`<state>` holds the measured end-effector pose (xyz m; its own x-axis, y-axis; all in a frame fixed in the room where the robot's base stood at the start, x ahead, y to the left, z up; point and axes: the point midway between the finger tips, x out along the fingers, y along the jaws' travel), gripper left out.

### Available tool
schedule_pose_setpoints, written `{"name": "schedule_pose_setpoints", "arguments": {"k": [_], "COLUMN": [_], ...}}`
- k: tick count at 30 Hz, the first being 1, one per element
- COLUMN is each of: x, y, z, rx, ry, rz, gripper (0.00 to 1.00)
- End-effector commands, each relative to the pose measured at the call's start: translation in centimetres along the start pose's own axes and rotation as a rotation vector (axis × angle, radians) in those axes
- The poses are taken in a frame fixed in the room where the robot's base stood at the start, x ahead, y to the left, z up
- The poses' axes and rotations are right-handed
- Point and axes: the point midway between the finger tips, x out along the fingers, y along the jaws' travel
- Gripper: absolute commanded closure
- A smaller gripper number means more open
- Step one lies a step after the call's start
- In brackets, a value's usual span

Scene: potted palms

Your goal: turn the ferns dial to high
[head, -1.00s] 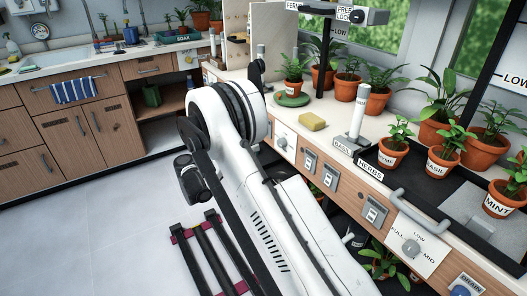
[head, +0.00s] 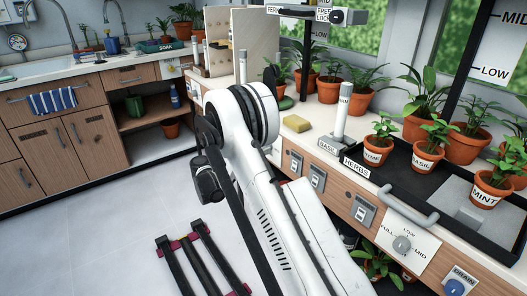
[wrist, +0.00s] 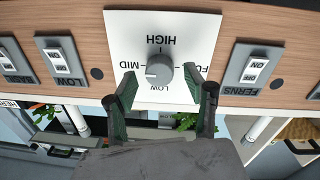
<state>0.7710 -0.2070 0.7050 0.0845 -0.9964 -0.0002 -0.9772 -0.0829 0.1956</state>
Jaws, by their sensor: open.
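The dial is a grey round knob (wrist: 160,74) on a white plate (wrist: 120,30), seen upside down in the wrist view. HIGH is at the picture's top, LOW at the bottom, MID at the left; the label at the right is partly covered. The knob's white mark points left, near MID. A switch plate marked FERNS (wrist: 245,68) is to the right. My gripper (wrist: 168,89) is open in front of the plate, with one dark green finger on each side of the knob; it looks empty. In the head view my arm hides the gripper and this dial.
Other switches (wrist: 62,60) are left of the plate. In the head view another dial (head: 402,244) is on the near counter front, below a grey handle. Potted herbs (head: 428,157) stand in a black tray, and a yellow sponge (head: 297,123) lies on the counter.

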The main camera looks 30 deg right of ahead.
Motion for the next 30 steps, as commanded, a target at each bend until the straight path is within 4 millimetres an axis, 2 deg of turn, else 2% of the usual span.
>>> {"name": "schedule_pose_setpoints", "arguments": {"k": [6,15,25,30], "x": [1.5,1.6,1.6,1.6], "y": [0.0,0.0,0.0,0.0], "z": [0.0,0.0,0.0,0.0], "rx": [0.0,0.0,0.0,0.009], "ry": [0.0,0.0,0.0,0.0], "rz": [0.001,0.0,0.0,0.0], "gripper": [0.52,0.53,0.97,0.97]}}
